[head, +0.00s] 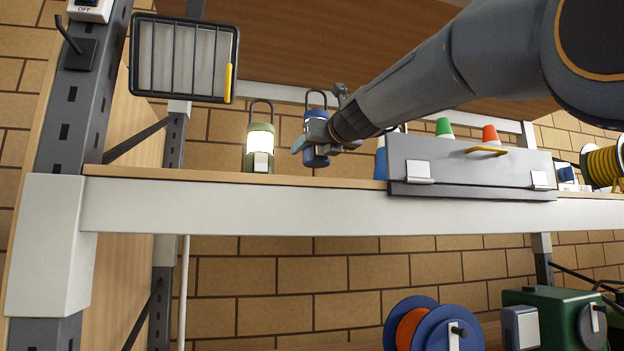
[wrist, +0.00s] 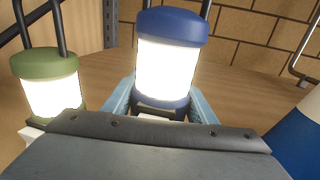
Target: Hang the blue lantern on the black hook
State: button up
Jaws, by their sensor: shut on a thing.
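The blue lantern (head: 317,102) has a blue cap, a glowing white body and a dark wire handle standing up. My gripper (head: 316,143) is shut on its lower part; in the wrist view the blue lantern (wrist: 168,62) stands upright between my fingers (wrist: 150,105). I cannot tell whether its base touches the shelf. The black hook (head: 68,38) sticks out from a dark plate on the grey upright at the upper left, with nothing on it. It lies well left of my gripper. The hook does not show in the wrist view.
A green lantern (head: 259,145) stands on the shelf (head: 300,205) just left of the blue one.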

aim_at(325, 163)
jog(key=shift+f+b, duration=1.05)
jog(key=shift+f, duration=1.45)
jog(key=shift+f, duration=0.1)
jog(key=o, duration=1.6)
jog(key=shift+f+b, duration=0.25)
jog(key=shift+b, duration=0.25)
jog(key=b+v, duration=0.1)
jog(key=v, duration=0.6)
jog(key=shift+s+d+r, duration=0.1)
jog(key=shift+s+d, duration=0.05)
jog(key=shift+s, duration=0.25)
